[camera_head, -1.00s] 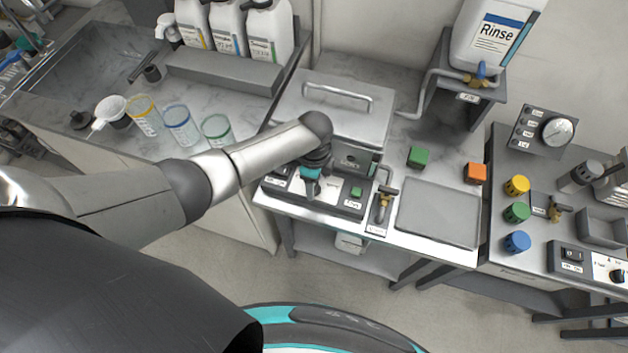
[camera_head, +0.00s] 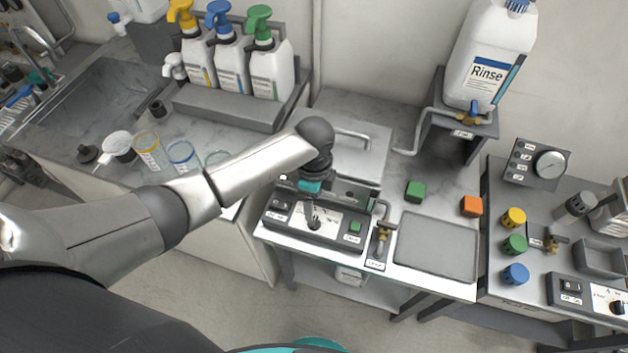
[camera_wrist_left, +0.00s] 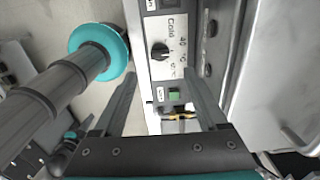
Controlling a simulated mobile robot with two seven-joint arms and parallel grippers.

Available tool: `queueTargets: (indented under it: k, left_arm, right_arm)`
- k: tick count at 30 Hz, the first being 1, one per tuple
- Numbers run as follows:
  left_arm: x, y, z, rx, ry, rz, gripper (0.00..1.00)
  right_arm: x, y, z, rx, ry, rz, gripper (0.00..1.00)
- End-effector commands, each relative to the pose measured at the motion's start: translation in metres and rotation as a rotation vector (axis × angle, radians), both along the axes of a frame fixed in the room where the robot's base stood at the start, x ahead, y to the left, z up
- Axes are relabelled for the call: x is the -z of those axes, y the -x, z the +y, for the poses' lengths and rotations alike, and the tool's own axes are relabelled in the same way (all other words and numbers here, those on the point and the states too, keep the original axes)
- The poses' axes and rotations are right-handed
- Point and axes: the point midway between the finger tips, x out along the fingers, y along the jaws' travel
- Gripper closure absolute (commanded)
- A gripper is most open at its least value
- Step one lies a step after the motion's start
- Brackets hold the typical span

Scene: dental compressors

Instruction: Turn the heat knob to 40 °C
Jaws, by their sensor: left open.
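The heat knob (camera_wrist_left: 160,52) is a small black dial on a white plate marked Cold and 40 °C in the left wrist view. I cannot read its setting for certain. In the head view the knob (camera_head: 314,224) sits on the front control panel (camera_head: 335,228) of the metal bath unit. My left gripper (camera_head: 311,207) points down over the panel, close to the knob. In the left wrist view, the fingers of my left gripper (camera_wrist_left: 160,74) are apart, with the knob between and just beyond their tips. I cannot tell whether they touch it. My right gripper is not in view.
A green button (camera_head: 355,227) is right of the knob, and a black switch (camera_head: 280,205) left of it. A brass tap (camera_head: 382,232) stands right of the panel. The bath's metal lid (camera_head: 360,150) is behind the gripper. A grey tray (camera_head: 437,246) lies empty to the right.

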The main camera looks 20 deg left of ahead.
Motion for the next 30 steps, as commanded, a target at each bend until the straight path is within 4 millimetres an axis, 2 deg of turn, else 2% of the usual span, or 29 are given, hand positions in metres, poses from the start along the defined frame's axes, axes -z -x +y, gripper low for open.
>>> queueTargets:
  k: [1, 6, 12, 30]
  left_arm:
    - [-0.012, -0.001, 0.000, 0.001, 0.000, -0.005, 0.25]
    - [-0.040, 0.000, 0.001, 0.002, -0.001, -0.003, 0.25]
    - [-0.058, 0.000, 0.000, 0.000, 0.000, -0.001, 0.25]
    - [-0.061, 0.000, 0.000, 0.000, 0.000, 0.000, 0.25]
  right_arm:
    - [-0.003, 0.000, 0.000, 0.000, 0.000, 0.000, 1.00]
    - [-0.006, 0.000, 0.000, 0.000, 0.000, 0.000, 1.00]
    - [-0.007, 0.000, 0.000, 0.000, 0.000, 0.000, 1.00]
    - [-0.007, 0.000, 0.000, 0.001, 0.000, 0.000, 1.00]
